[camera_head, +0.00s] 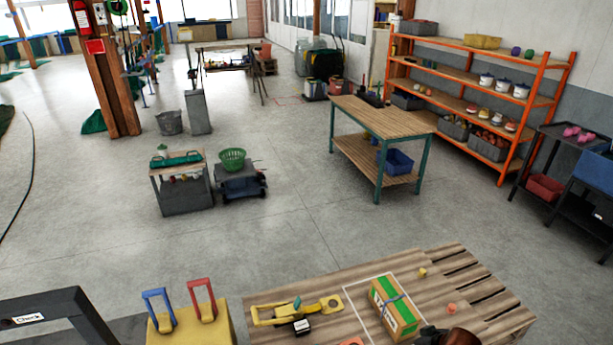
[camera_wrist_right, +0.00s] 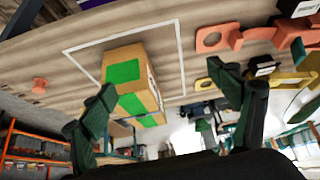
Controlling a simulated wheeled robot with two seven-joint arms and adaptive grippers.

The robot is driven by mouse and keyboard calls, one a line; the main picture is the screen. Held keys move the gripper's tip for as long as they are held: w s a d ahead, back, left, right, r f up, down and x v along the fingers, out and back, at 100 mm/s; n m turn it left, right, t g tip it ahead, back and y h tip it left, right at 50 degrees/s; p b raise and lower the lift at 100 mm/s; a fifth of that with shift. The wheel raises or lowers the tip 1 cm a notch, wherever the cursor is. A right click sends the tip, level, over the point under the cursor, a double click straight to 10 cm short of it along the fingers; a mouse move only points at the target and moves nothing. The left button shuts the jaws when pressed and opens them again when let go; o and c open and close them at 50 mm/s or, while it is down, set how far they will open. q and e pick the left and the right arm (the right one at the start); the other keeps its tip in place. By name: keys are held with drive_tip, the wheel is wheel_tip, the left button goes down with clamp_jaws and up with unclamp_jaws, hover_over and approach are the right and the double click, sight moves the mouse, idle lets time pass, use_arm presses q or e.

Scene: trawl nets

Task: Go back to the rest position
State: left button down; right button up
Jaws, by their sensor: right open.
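My right gripper (camera_wrist_right: 167,82) shows in the right wrist view with its two dark fingers spread wide and nothing held between them. A cardboard box with green panels (camera_wrist_right: 130,85) shows beyond the fingers, apart from them as far as I can tell. In the head view the same box (camera_head: 394,309) lies on the wooden slatted table (camera_head: 270,310), within a white outline. A dark shape at the bottom edge, near the box, may be part of my right arm; I cannot tell. My left gripper is not in view.
A yellow tool (camera_head: 300,311) lies left of the box. A small orange piece (camera_head: 451,308) and a yellow piece (camera_head: 422,272) lie right of it. A yellow bin with blue and red handles (camera_head: 190,325) stands left of the table.

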drive_tip(key=s+a+f, duration=0.4)
drive_tip(key=s+a, duration=0.1)
drive_tip(key=s, duration=0.5)
drive_tip(key=s+d+f+m+g+h, duration=0.15)
drive_tip(key=s+d, duration=0.25)
drive_tip(key=s, duration=0.6)
drive_tip(key=s+d+f+m+g+h, duration=0.1)
drive_tip(key=s+d+m+h, duration=0.2)
drive_tip(key=s, duration=0.7)
wheel_tip(320, 180, down, 30)
drive_tip(key=g+y+b, duration=0.1)
drive_tip(key=y+b, duration=0.1)
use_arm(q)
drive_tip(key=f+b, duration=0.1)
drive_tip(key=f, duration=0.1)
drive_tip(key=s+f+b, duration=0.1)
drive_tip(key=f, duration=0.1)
use_arm(e)
drive_tip(key=s+f+n+g, duration=0.1)
drive_tip(key=s+f, duration=1.9)
drive_tip(key=f, duration=0.1)
drive_tip(key=shift+a+n+g, duration=0.35)
drive_tip(key=shift+w, duration=0.1)
